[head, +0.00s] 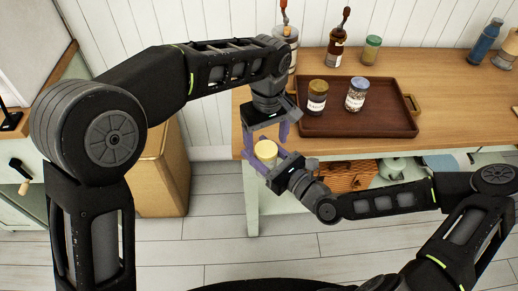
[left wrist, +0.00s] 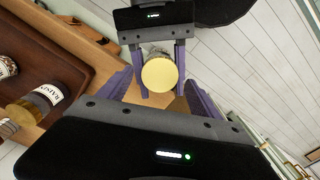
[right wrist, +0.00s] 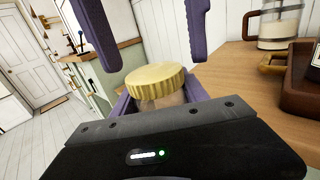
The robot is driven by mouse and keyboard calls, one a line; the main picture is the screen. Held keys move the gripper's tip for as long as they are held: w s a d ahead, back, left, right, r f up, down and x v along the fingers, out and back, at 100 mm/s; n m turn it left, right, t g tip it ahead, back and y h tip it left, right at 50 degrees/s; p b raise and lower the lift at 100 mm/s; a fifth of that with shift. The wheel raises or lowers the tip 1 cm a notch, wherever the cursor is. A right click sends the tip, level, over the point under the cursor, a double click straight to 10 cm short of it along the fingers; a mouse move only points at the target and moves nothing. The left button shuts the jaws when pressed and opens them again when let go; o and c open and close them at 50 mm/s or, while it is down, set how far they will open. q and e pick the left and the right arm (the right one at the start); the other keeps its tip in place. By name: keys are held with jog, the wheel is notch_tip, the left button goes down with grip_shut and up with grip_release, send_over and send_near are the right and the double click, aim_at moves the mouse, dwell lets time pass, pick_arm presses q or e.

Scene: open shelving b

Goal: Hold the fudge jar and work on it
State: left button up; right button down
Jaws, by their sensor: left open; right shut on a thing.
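The fudge jar shows mainly as its round yellow lid (head: 266,151), in the air in front of the table's left front edge. In the right wrist view its ribbed lid (right wrist: 155,78) sits on a jar body whose lower part is hidden. My right gripper (head: 264,163) is shut on the jar body below the lid; its purple fingers flank it in the left wrist view (left wrist: 160,82). My left gripper (head: 267,134) is open, above the lid and apart from it. Its two purple fingers hang down over the jar in the right wrist view (right wrist: 150,35). The jar's label is hidden.
Several bottles stand along the back. A lower shelf holds a wicker basket (head: 348,176) and a teapot (head: 391,168).

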pick_arm(q)
jog(key=shift+f, duration=1)
jog(key=c, duration=1.5)
jog(key=shift+o, duration=0.2)
jog(key=m, duration=0.4)
jog(key=shift+m, duration=0.3)
jog(key=m, duration=0.2)
jog(key=shift+m, duration=0.4)
jog(key=m, duration=1)
jog(key=o, duration=1.6)
